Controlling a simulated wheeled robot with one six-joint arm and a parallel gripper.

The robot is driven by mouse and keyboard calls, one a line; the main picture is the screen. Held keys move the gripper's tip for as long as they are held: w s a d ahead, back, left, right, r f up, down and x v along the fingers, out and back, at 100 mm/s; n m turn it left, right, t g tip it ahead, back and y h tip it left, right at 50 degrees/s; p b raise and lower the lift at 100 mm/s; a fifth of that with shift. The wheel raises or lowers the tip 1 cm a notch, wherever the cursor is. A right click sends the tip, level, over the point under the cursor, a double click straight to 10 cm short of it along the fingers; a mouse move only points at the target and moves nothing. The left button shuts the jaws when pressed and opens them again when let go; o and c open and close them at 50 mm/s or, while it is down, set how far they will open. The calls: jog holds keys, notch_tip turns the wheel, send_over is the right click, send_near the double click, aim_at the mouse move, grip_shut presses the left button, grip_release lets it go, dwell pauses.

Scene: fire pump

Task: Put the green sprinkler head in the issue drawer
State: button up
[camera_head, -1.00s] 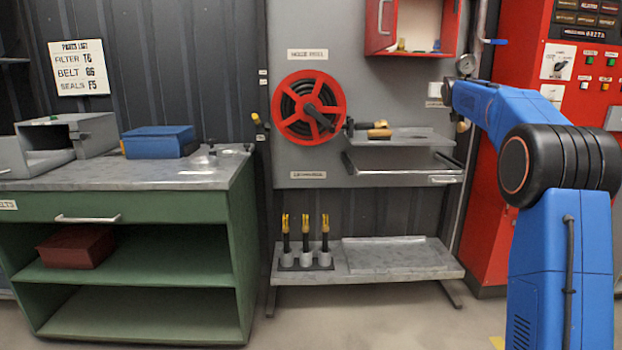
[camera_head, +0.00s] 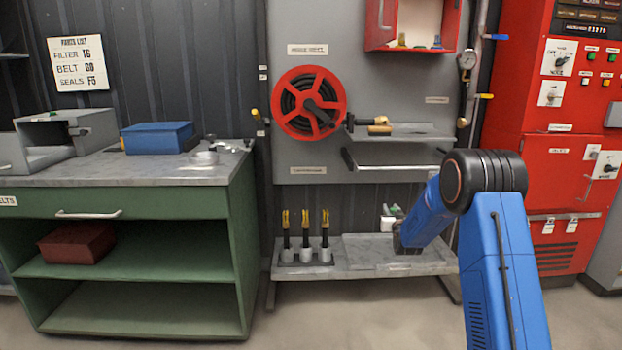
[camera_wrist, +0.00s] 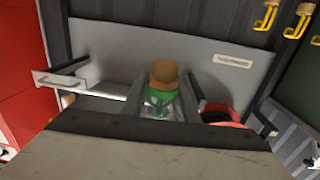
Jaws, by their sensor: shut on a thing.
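The green sprinkler head (camera_wrist: 160,104) is between the two fingers of my gripper (camera_wrist: 163,103) in the wrist view, with a brown part at its end. My gripper is shut on it. A grey box with an open drawer (camera_head: 45,158) stands on the green workbench. I cannot read which one is the issue drawer.
A low grey bench (camera_head: 350,262) holds several yellow-topped tools (camera_head: 305,235) in a stand. The red hose reel (camera_head: 308,103) and shelf (camera_head: 410,133) project from the panel. A red wall cabinet (camera_head: 375,25) is open above. A red control cabinet (camera_head: 545,180) stands right.

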jog(key=s+a+f, duration=0.2)
jog(key=s+f, duration=1.1)
jog(key=f, duration=0.1)
jog(key=s+a+f, duration=0.2)
jog(key=s+f, duration=1.1)
jog(key=f, duration=0.1)
jog(key=shift+s+a+f+y, duration=0.2)
jog(key=shift+f+y, duration=0.05)
jog(key=shift+y, duration=0.05)
